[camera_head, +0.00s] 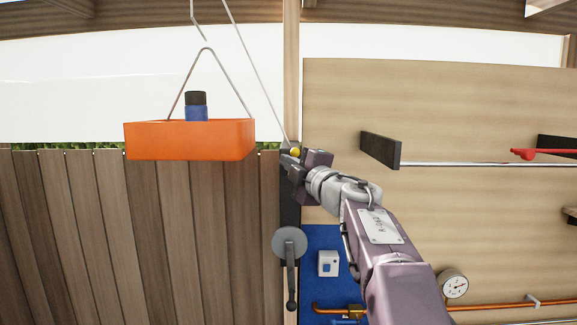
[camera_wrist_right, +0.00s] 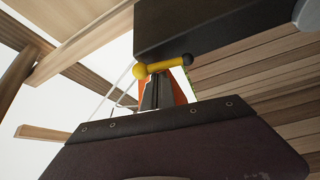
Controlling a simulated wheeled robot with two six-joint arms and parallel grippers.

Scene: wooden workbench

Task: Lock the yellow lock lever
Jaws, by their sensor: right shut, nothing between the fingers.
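The yellow lock lever (camera_wrist_right: 163,66) is a short bar with a yellow ball at its left end and a dark knob at its right end in the right wrist view. In the head view only a small yellow part (camera_head: 295,152) shows, on the dark upright behind my gripper. My right gripper (camera_head: 288,160) is shut and empty, close to the lever. In the right wrist view its fingertips (camera_wrist_right: 153,94) lie just below the lever's bar; I cannot tell whether they touch. My left gripper is not in view.
An orange tray (camera_head: 190,140) with a blue and black object (camera_head: 196,107) hangs from a wire at left. A round grey crank (camera_head: 289,243) is below my gripper. A dark shelf bracket (camera_head: 380,150), a blue panel (camera_head: 318,285) and a gauge (camera_head: 453,284) are at right.

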